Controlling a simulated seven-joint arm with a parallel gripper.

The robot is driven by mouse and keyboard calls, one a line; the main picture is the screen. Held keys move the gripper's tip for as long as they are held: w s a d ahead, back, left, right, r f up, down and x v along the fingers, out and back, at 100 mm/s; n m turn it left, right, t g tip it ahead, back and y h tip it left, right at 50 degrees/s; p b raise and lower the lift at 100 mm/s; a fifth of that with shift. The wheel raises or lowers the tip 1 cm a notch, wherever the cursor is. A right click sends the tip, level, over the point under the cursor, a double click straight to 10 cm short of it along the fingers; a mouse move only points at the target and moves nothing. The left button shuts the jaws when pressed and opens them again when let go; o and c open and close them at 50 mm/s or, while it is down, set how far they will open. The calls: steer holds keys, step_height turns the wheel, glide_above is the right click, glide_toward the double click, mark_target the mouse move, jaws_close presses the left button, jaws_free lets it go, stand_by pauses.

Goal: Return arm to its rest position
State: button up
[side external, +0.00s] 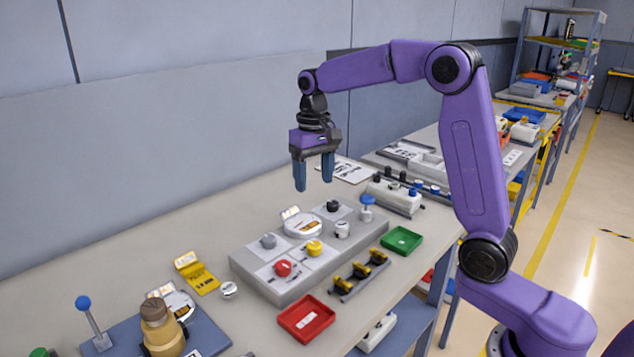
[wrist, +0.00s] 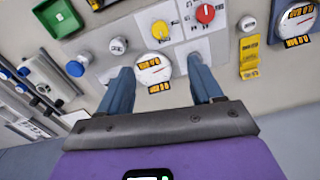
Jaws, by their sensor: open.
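My gripper (side external: 313,172) hangs from the purple arm, pointing down, above the grey panel block (side external: 262,267) on the bench. Its two blue fingers are apart with nothing between them. In the wrist view my gripper (wrist: 165,85) also shows open, with a white round gauge (wrist: 150,68) seen beyond the fingertips. The gauge also shows in the side view (side external: 302,226) on the panel. Around it are a red knob (side external: 283,268), a yellow knob (side external: 314,248), a grey knob (side external: 268,241) and a black knob (side external: 333,206).
A red tray (side external: 307,319) and a green tray (side external: 402,240) lie in front of the panel, with a rack of yellow-black parts (side external: 360,277) between them. A grey wall (side external: 180,140) rises behind the bench.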

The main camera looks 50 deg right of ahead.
steer(key=s+a+f+n, duration=0.1)
steer(key=s+a+n, duration=0.3)
steer(key=s, duration=0.4)
steer(key=s+a+f+n, duration=0.1)
steer(key=s+a+n, duration=0.25)
steer(key=s, duration=0.45)
steer(key=s+d+f+n, duration=0.1)
steer(key=s+f+n, duration=0.1)
steer(key=s, duration=0.7)
steer(key=s+d+f+n, duration=0.1)
steer(key=s+f+n, duration=0.2)
steer(key=s, duration=0.6)
steer(key=shift+d+n, duration=0.35)
steer(key=shift+n, duration=0.6)
